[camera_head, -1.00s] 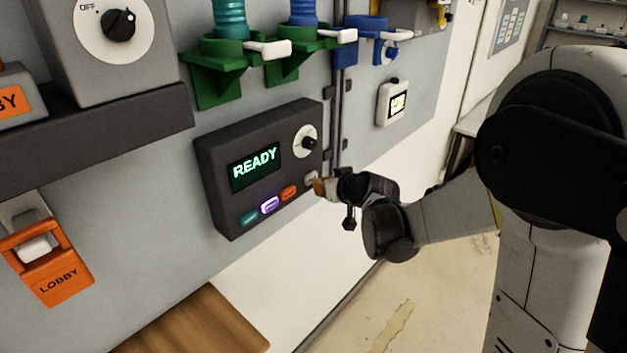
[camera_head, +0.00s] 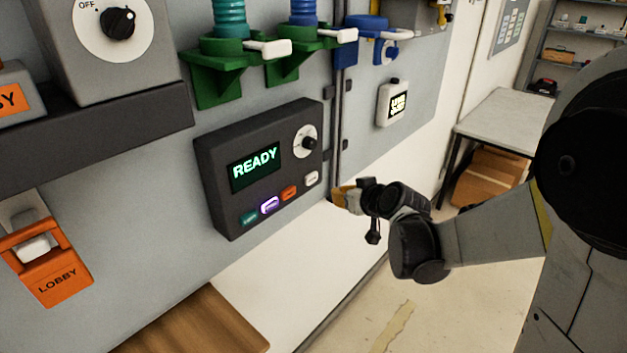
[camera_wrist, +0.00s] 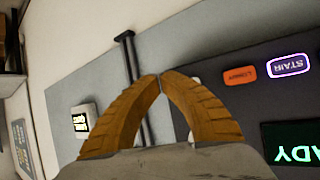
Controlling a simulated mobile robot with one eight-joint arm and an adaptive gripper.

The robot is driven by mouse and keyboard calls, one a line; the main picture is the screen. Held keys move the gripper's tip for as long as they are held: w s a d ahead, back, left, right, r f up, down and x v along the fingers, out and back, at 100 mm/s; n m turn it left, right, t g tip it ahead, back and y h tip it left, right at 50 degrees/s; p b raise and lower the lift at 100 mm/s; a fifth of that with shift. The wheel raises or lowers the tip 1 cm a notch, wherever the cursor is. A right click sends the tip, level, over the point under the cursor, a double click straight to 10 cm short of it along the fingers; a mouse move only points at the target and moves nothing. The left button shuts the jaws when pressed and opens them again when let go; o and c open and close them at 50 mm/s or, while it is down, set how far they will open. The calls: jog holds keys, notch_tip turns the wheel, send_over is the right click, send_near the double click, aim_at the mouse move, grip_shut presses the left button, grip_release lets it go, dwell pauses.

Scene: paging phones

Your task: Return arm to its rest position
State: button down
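My gripper (camera_head: 338,196) is beside the lower right corner of the dark paging panel (camera_head: 262,168), apart from it and empty. In the wrist view its two ribbed orange fingers (camera_wrist: 160,76) meet at the tips, with nothing between them. The panel shows a green READY screen (camera_head: 255,169), a round white dial (camera_head: 305,141) and a row of coloured buttons. The purple button (camera_head: 269,205) is lit; it reads STAIR in the wrist view (camera_wrist: 288,66). A white button (camera_head: 312,178) is closest to the gripper.
Green holders (camera_head: 217,72) and a blue holder (camera_head: 366,28) stick out above the panel. An orange LOBBY piece (camera_head: 47,262) hangs at left. A small white device (camera_head: 392,103) is on the wall. A table (camera_head: 505,122) with cardboard boxes (camera_head: 490,178) below stands back right.

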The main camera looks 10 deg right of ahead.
jog(key=s+a+f+m+g+h+b, duration=0.1)
jog(key=s+f+g+b, duration=0.1)
jog(key=s, duration=1.1)
jog(key=s+a+f+g+h+b, duration=0.1)
jog(key=s+f+b, duration=0.3)
jog(key=s, duration=1)
jog(key=g+b, duration=0.1)
jog(key=b, duration=0.1)
jog(key=shift+a+f+m+g+b, duration=0.3)
jog(key=shift+a+m+g+b, duration=0.05)
jog(key=shift+m+g+b, duration=0.05)
